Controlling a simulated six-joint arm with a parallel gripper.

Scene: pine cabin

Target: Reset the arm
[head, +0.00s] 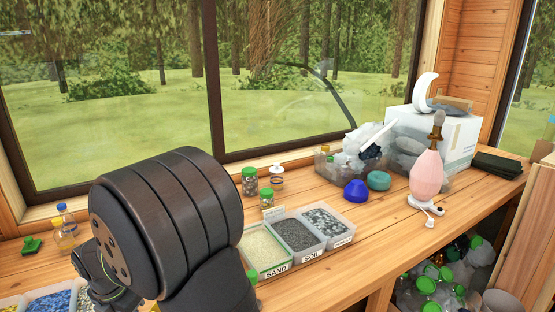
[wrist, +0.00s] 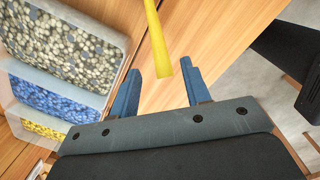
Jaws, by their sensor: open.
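My gripper (wrist: 162,82) shows in the wrist view with its two blue fingers spread apart. A yellow rod-like thing (wrist: 157,40) comes down from the top edge, and its lower end shows between the fingertips. The fingers do not appear to touch it, and I cannot tell how far below them it is. In the head view my dark arm fills the lower left; my gripper cannot be made out there.
Trays of grey pebbles (wrist: 70,45), blue gravel (wrist: 55,100) and yellow bits (wrist: 40,128) lie left of my gripper. Labelled trays of sand (head: 262,247), soil (head: 296,234) and pebbles (head: 323,221) stand right of my arm. A pink lamp (head: 426,178) stands farther right.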

